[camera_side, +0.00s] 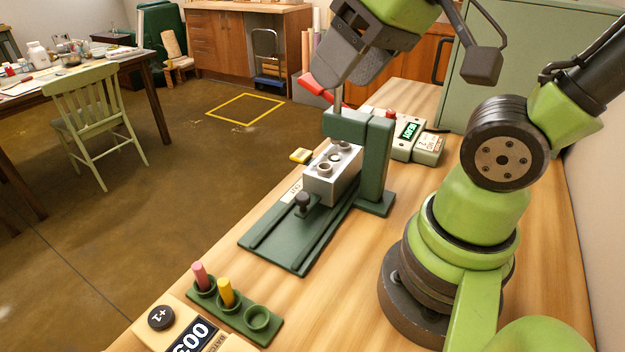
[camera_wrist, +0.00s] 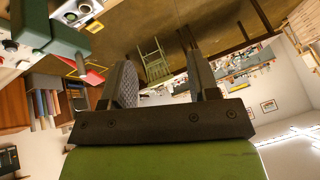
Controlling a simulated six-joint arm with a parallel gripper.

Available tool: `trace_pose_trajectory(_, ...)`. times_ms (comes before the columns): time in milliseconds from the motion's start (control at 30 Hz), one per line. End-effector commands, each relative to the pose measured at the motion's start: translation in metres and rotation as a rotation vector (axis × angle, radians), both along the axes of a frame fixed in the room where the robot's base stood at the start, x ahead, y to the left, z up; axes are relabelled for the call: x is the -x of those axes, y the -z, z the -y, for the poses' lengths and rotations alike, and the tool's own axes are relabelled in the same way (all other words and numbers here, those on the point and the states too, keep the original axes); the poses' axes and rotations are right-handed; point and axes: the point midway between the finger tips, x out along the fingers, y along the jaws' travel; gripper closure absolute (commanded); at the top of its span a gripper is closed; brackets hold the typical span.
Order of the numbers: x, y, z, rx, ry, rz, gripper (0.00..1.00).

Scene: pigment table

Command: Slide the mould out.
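The mould, a silver metal block (camera_side: 332,175) with round holes in its top, sits on the green base (camera_side: 290,239) of a press. The press's column and head (camera_side: 376,160) stand directly behind and partly over it. A dark knob (camera_side: 303,201) stands at the mould's front. The mould also shows at the upper left of the wrist view (camera_wrist: 76,12). My gripper (camera_side: 337,82) is above the press head, tilted, close to the red lever (camera_side: 322,92). In the wrist view my gripper (camera_wrist: 160,68) has its fingers apart with nothing between them.
A green holder (camera_side: 234,314) with a pink stick (camera_side: 200,275), a yellow stick (camera_side: 226,291) and an empty cup is at the front. A counter box (camera_side: 190,335) stands before it. A box with a lit display (camera_side: 412,134) is behind the press. Bare wood lies right of the base.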

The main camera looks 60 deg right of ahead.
Motion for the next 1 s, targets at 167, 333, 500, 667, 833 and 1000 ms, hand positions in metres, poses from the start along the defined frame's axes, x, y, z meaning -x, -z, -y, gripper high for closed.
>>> trace_pose_trajectory(167, -0.040, 0.032, 0.015, 0.189, -0.254, -0.152, 0.46)
trace_pose_trajectory(333, -0.071, 0.076, 0.031, 0.318, -0.547, -0.287, 0.46)
trace_pose_trajectory(500, -0.087, 0.120, 0.043, 0.378, -0.806, -0.385, 0.46)
trace_pose_trajectory(667, -0.091, 0.144, 0.048, 0.396, -0.943, -0.425, 0.46)
trace_pose_trajectory(833, -0.092, 0.157, 0.050, 0.398, -0.976, -0.435, 0.46)
trace_pose_trajectory(1000, -0.091, 0.185, 0.049, 0.394, -0.976, -0.437, 0.46)
